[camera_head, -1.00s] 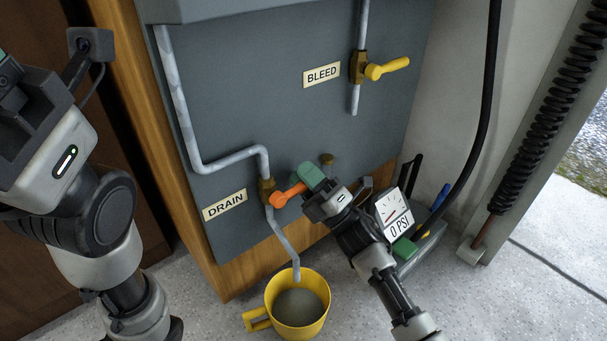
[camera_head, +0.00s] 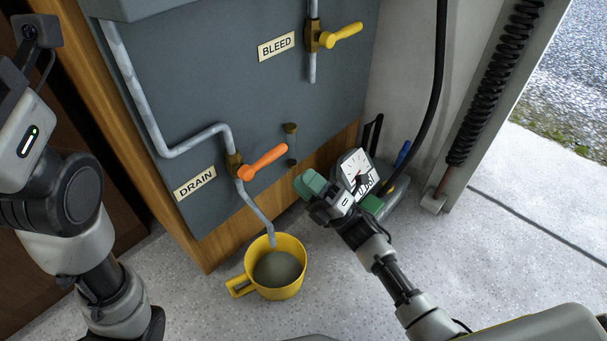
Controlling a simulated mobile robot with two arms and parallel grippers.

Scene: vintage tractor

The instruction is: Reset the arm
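My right arm reaches in from the lower right. Its gripper (camera_head: 308,186), with green fingertips, hangs in front of the gauge and above the floor, apart from the drain valve. I cannot tell whether its fingers are apart or together; nothing shows held in it. My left arm stands at the left edge, with its gripper out of view. The orange drain valve handle (camera_head: 263,162) points right and slightly up from its brass body on the grey panel (camera_head: 210,90). The yellow bleed valve handle (camera_head: 342,36) points right at the top.
A yellow mug (camera_head: 289,286) with grey liquid stands on the floor under the drain pipe (camera_head: 258,212). A gauge (camera_head: 357,170) marked PSI sits by a grey tray behind my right gripper. A black hose (camera_head: 438,80) hangs at right.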

